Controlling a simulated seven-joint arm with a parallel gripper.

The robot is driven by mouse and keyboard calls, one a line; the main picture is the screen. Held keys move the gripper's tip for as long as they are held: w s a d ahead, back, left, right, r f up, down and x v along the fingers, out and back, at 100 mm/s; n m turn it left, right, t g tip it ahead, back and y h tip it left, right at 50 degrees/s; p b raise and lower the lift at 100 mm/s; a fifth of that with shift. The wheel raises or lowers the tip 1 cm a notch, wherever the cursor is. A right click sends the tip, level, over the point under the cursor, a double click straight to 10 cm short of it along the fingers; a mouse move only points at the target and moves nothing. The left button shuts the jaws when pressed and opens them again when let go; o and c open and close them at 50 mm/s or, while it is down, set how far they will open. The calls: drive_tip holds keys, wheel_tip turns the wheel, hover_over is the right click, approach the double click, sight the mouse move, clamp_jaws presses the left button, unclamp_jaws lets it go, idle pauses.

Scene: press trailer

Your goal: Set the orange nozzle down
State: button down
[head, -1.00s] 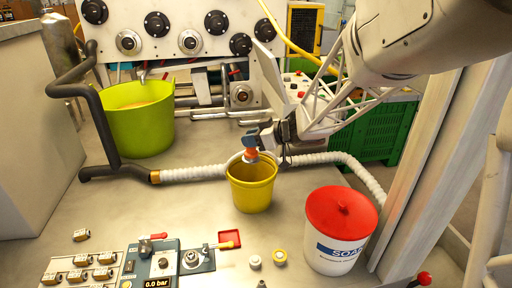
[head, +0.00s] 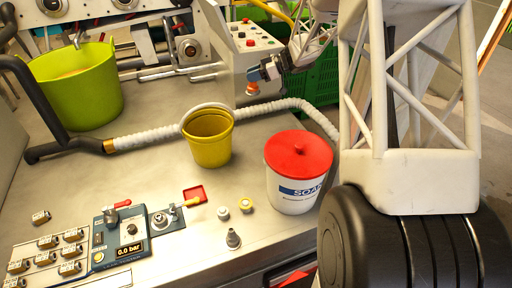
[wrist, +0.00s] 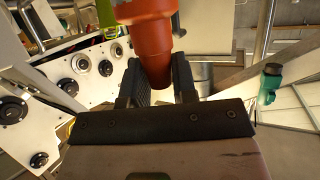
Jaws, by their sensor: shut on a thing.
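My gripper (head: 262,73) is shut on the orange nozzle (head: 252,88), which hangs below the fingers in the head view. The gripper is behind and to the right of the yellow bucket (head: 208,140), in front of the white control box with buttons. In the wrist view the nozzle (wrist: 152,45) sits between the two dark fingers (wrist: 158,85), its wider part at the top edge of the picture. I cannot tell how high the nozzle is above the metal bench (head: 150,180).
A soap tub (head: 297,190) with a red lid stands at the bench's right. A ribbed white hose (head: 155,133) runs behind the bucket. A green tub (head: 85,95) is at back left. A valve panel (head: 120,235) and small fittings lie in front. My arm fills the right.

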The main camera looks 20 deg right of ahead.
drive_tip(key=shift+w+d+f, duration=0.25)
drive_tip(key=shift+d+f, duration=0.35)
drive_tip(key=shift+d, duration=0.25)
wheel_tip(320, 180, down, 17)
drive_tip(key=shift+a+f, duration=0.15)
drive_tip(key=shift+a, duration=0.05)
drive_tip(key=shift+f, duration=0.1)
wheel_tip(320, 180, down, 6)
drive_tip(key=shift+f, duration=1.9)
drive_tip(key=shift+f, duration=0.15)
